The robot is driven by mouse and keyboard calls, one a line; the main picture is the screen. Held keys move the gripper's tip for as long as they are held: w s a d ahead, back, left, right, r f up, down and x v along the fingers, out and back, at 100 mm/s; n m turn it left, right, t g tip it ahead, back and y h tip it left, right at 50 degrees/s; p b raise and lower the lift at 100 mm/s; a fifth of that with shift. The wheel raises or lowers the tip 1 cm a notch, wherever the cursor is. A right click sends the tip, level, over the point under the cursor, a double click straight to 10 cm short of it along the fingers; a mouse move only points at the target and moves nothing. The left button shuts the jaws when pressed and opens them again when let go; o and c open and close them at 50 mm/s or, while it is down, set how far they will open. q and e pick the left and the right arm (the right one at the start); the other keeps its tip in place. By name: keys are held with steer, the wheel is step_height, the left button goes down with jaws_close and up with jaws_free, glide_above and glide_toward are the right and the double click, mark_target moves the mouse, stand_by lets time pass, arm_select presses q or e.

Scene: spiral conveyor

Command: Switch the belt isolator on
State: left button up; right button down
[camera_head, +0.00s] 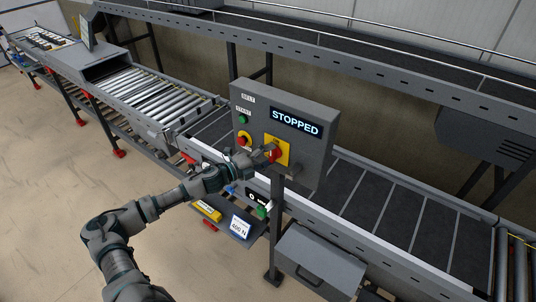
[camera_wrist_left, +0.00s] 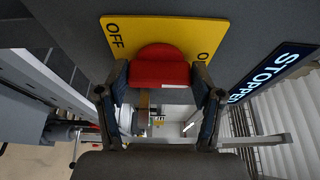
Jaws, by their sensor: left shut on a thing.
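The belt isolator is a red rotary handle (camera_wrist_left: 160,68) on a yellow plate (camera_wrist_left: 185,30) marked OFF at the left, with another label, partly hidden, at the right. In the head view the yellow plate (camera_head: 283,146) sits on the front of a grey control box (camera_head: 314,158). The box's display (camera_head: 296,122) reads STOPPED. My left gripper (camera_head: 272,152) is at the plate, its fingers on either side of the red handle; the left wrist view shows the fingers (camera_wrist_left: 160,90) shut on it. My right gripper is not in view.
Below hangs a shelf with a yellow item (camera_head: 208,211) and a card marked 400 N (camera_head: 240,227). The belt (camera_head: 350,196) and rollers (camera_head: 160,98) run behind the box.

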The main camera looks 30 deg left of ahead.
arm_select(q)
steer(key=shift+d+f, duration=0.1)
steer(key=shift+f, duration=0.25)
steer(key=o, duration=0.9)
steer(key=shift+o, duration=1.2)
steer(key=shift+r, duration=0.1)
steer(key=v, duration=1.2)
